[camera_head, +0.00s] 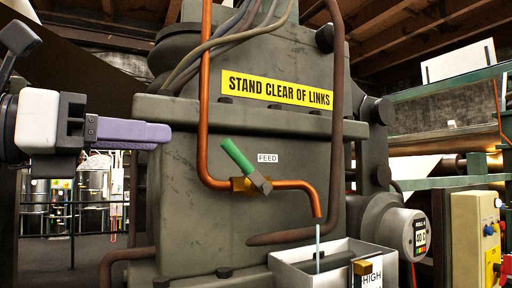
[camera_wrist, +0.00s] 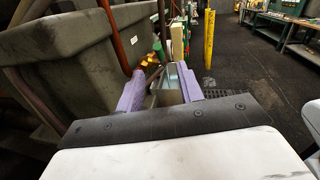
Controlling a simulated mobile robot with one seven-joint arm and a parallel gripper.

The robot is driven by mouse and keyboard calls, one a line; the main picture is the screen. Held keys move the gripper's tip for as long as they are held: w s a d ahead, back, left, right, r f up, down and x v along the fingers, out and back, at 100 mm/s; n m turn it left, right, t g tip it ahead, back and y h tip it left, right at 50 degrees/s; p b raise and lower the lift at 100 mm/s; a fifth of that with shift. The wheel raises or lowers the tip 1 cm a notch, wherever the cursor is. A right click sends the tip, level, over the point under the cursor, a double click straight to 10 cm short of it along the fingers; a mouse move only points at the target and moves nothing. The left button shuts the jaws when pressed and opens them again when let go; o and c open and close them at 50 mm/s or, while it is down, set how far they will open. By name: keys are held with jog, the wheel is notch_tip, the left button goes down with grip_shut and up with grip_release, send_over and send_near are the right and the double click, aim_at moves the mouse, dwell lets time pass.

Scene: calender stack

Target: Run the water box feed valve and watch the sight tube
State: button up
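The feed valve (camera_head: 250,184) is a brass body on a copper pipe, under a white FEED label. Its green lever (camera_head: 238,155) slants up and left. A thin pale-blue stream (camera_head: 318,248) runs from the pipe's open end into the white water box (camera_head: 300,278).
The grey machine housing (camera_head: 190,240) stands behind the pipes. A rusty pipe (camera_head: 338,120) bends down right of the valve. A round gauge (camera_head: 414,235) and yellow control box (camera_head: 475,240) stand at right. In the wrist view, a yellow post (camera_wrist: 209,40) stands on open floor.

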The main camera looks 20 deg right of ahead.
aim_at(230, 144)
jog(key=p+x, duration=0.1)
jog(key=x, duration=0.3)
jog(key=p+x, duration=0.1)
jog(key=x, duration=0.3)
jog(key=p+x, duration=0.1)
jog(key=x, duration=0.3)
jog(key=shift+w+d, duration=0.25)
jog(key=shift+w, duration=0.1)
jog(key=shift+w+d+f+p, duration=0.1)
jog(key=shift+d+p, duration=0.1)
jog(key=shift+d, duration=0.15)
jog(key=shift+w+d+f+p, duration=0.1)
jog(key=shift+d+p, duration=0.1)
jog(key=shift+d, duration=0.15)
jog(key=shift+c, duration=0.4)
grip_shut()
